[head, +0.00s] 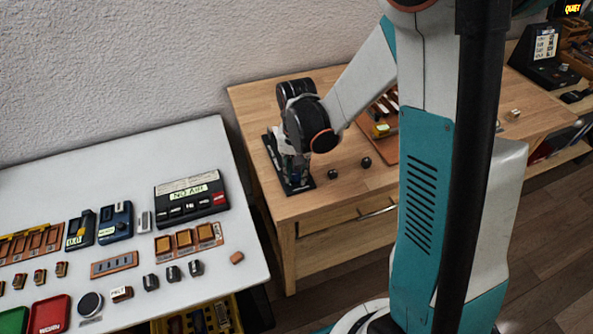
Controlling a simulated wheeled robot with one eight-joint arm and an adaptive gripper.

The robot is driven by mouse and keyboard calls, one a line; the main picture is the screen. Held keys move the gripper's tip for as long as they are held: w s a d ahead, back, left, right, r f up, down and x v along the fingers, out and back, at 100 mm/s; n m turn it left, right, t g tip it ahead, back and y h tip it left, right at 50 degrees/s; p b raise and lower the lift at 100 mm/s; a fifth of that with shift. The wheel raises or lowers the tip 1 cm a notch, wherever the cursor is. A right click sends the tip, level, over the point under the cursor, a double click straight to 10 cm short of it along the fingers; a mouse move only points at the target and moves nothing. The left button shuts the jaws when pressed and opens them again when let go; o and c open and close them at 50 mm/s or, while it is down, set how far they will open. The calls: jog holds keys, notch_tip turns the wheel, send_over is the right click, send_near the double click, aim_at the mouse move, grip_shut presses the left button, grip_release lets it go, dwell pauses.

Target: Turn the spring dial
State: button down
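My gripper (291,164) points down at the left part of the wooden table, below the dark wrist joint. It is right over a small device with a black base plate (306,184). The wrist and gripper hide most of this device, so I cannot tell whether it carries the spring dial. The fingertips are too small and covered to show whether they are open, shut or touching the device. No spring dial can be clearly made out elsewhere.
Two small dark knobs (366,162) stand on the wooden table (345,185) right of the device. An orange-brown tray (383,128) lies behind my arm.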

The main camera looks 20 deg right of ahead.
aim_at(296, 174)
jog(key=shift+m, duration=1.3)
jog(key=c, duration=1.3)
grip_release()
jog(key=shift+r, duration=0.15)
notch_tip(296, 174, up, 12)
jog(key=shift+f, duration=0.15)
